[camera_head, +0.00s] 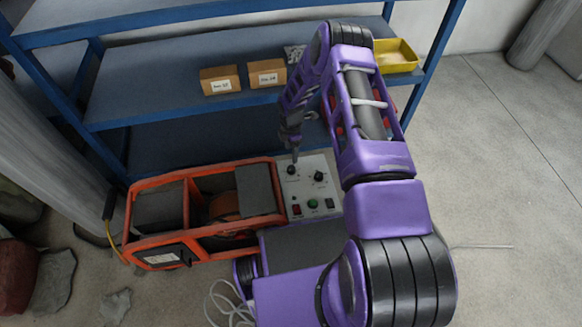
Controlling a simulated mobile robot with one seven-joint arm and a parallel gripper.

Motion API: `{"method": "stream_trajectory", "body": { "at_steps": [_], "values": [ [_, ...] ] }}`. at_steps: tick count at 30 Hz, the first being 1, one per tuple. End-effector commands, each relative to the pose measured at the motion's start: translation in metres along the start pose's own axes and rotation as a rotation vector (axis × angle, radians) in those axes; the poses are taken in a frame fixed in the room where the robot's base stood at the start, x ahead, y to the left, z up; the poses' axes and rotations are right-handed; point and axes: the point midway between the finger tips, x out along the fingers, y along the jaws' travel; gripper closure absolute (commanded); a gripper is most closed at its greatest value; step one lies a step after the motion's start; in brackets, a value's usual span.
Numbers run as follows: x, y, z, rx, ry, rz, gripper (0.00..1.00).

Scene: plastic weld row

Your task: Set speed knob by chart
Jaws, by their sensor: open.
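A light grey control panel (302,193) sits at the right end of the orange-framed machine. It carries two dark knobs, a left knob (292,170) and a right knob (319,176), with markings too small to read. My gripper (293,157) points down just above the left knob, open; I cannot tell whether its fingers touch or straddle the knob. A small white label (160,258) is on the machine's front; its text is unreadable, and I cannot tell if it is the chart.
A red button, a green button and dark switches are low on the panel. A blue shelf (150,85) stands behind with two cardboard boxes (219,80) and a yellow tray (396,56). Rubble lies at left; the floor (500,180) at right is mostly clear.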

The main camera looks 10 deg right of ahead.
Motion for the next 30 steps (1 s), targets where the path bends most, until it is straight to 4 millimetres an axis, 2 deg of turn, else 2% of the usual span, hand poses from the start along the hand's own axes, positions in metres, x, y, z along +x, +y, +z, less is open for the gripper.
{"method": "stream_trajectory", "body": {
  "at_steps": [1, 3, 12, 18, 27, 28, 30],
  "values": [
    [0.015, -0.001, 0.0, 0.0, 0.0, -0.002, 0.3],
    [0.03, -0.001, 0.0, 0.0, 0.0, -0.002, 0.3],
    [0.086, -0.001, 0.0, 0.001, -0.001, -0.001, 0.3],
    [0.101, 0.0, 0.0, 0.0, -0.001, 0.0, 0.3],
    [0.103, 0.0, 0.0, 0.001, -0.001, 0.0, 0.3],
    [0.103, 0.0, 0.0, 0.001, -0.001, 0.0, 0.31],
    [0.103, 0.0, 0.0, 0.001, -0.001, 0.0, 0.44]
  ]
}}
